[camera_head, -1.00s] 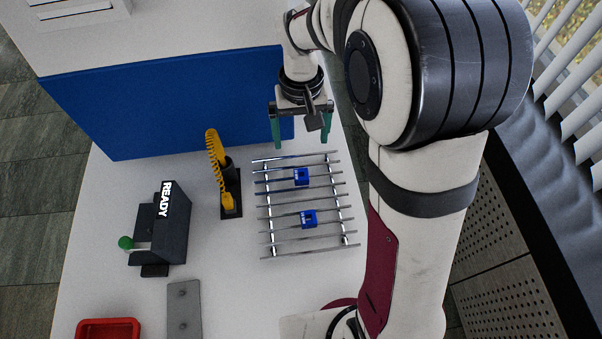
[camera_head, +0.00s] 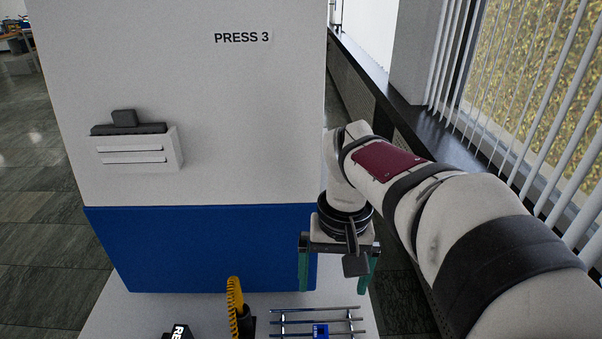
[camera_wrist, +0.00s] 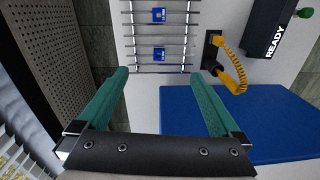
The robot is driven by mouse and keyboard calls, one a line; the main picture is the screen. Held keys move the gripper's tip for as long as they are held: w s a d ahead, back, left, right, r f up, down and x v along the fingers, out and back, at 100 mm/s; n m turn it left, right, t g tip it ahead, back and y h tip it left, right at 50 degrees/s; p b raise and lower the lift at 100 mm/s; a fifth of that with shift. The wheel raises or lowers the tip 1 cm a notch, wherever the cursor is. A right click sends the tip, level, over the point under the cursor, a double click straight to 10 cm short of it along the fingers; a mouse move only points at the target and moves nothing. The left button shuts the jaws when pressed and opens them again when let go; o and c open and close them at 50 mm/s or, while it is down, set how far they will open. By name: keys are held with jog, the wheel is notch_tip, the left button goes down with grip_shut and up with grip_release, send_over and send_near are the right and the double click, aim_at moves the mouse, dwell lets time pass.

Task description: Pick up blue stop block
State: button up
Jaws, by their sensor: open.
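Two blue blocks sit on the metal rod rack (camera_wrist: 128,30) in the wrist view. One blue block (camera_wrist: 159,15) is farther from my gripper and the other blue block (camera_wrist: 159,54) is nearer. In the head view only one blue block (camera_head: 320,331) shows, at the bottom edge on the rack (camera_head: 290,322); the rest is cut off. My gripper (camera_head: 335,285) has green fingers spread wide apart and empty. It hangs above the back end of the rack, apart from the blocks. The wrist view shows both fingers (camera_wrist: 160,75) too.
A black holder with a yellow coiled cord (camera_wrist: 234,72) stands beside the rack. A dark box marked READY (camera_wrist: 277,30) is beyond it. A blue panel (camera_head: 200,250) stands behind, below the PRESS 3 wall (camera_head: 240,100). White table shows between them.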

jog(key=s+f+m+y, duration=0.1)
jog(key=s+f+m, duration=0.1)
jog(key=s, duration=1.1)
jog(key=shift+d+m, duration=0.25)
jog(key=shift+m, duration=0.95)
jog(key=s+f, duration=0.1)
jog(key=s, duration=0.1)
jog(key=s+f, duration=0.1)
jog(key=s, duration=0.1)
jog(key=s+f, duration=0.1)
jog(key=s, duration=0.1)
jog(key=shift+a, duration=0.2)
jog(key=shift+c, duration=1)
jog(key=shift+s+f, duration=0.1)
jog(key=shift+s, duration=0.2)
jog(key=shift+c, duration=0.8)
jog(key=m+h, duration=0.1)
jog(key=m, duration=1.2)
send_over(321, 329)
notch_tip(321, 329, down, 4)
jog(key=r, duration=0.1)
jog(key=f, duration=1.5)
jog(key=shift+s+f, duration=0.35)
jog(key=shift+f, duration=0.05)
